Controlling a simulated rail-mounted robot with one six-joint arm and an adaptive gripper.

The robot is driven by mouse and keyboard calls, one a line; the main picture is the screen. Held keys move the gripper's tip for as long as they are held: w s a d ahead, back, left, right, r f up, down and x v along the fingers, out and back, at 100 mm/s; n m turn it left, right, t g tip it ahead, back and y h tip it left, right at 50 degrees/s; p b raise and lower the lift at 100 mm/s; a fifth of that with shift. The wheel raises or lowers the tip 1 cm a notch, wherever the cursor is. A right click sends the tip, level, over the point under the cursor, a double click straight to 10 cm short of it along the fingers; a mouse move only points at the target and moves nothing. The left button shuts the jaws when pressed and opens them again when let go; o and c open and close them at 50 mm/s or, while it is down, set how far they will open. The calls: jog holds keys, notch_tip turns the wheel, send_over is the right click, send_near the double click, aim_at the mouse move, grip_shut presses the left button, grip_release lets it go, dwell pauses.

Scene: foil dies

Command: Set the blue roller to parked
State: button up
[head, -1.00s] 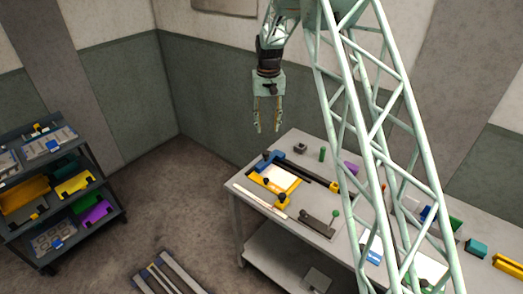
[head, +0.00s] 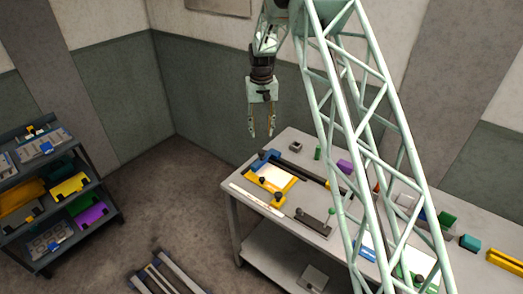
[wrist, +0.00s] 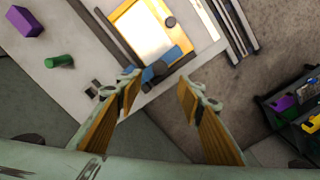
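The blue roller (head: 264,158) lies at the far left end of the workbench, along the edge of a yellow frame (head: 285,188) around a white sheet. My gripper (head: 262,134) hangs pointing down above and behind the bench's left end, apart from the roller. Its fingers are spread and empty, as the wrist view (wrist: 158,88) also shows. No parked mark is legible.
A green cylinder (head: 317,153) and a purple block (head: 344,166) stand on the bench (head: 239,207). A pale strip (head: 256,200) lies along its front edge. A shelf cart (head: 88,174) with coloured bins stands at left.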

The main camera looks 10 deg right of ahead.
aim_at(261, 152)
jog(key=shift+f+p, duration=0.7)
jog(key=shift+f, duration=5.1)
jog(key=shift+c, duration=0.7)
jog(key=c, duration=1)
